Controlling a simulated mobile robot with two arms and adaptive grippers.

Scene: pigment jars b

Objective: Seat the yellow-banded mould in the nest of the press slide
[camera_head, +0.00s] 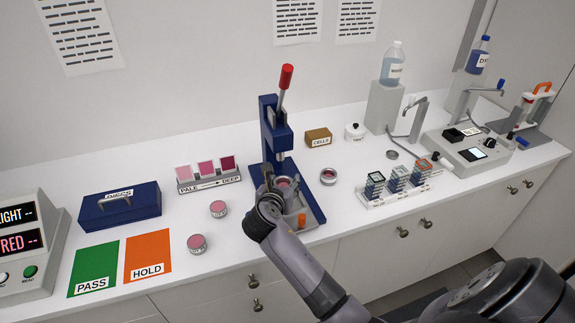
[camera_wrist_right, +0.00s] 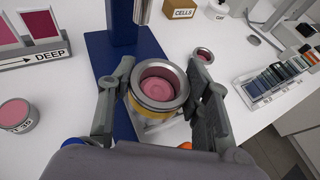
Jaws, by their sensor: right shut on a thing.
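The yellow-banded mould (camera_wrist_right: 158,84) is a metal ring with pink powder inside and a yellow band low on its side; it also shows in the head view (camera_head: 286,182). My right gripper (camera_wrist_right: 162,92) is shut on it, one finger on each side. In the head view the right gripper (camera_head: 277,187) is at the front of the blue press (camera_head: 274,128). The mould is over the grey press slide (camera_head: 293,221). The nest is hidden beneath it, and I cannot tell whether the mould touches the slide. My left gripper is not in view.
A second metal ring with dark red inside (camera_head: 328,176) stands right of the press. Two pink jars (camera_head: 218,209) (camera_head: 197,243) stand to the left. The orange knob (camera_head: 302,219) is at the slide's front.

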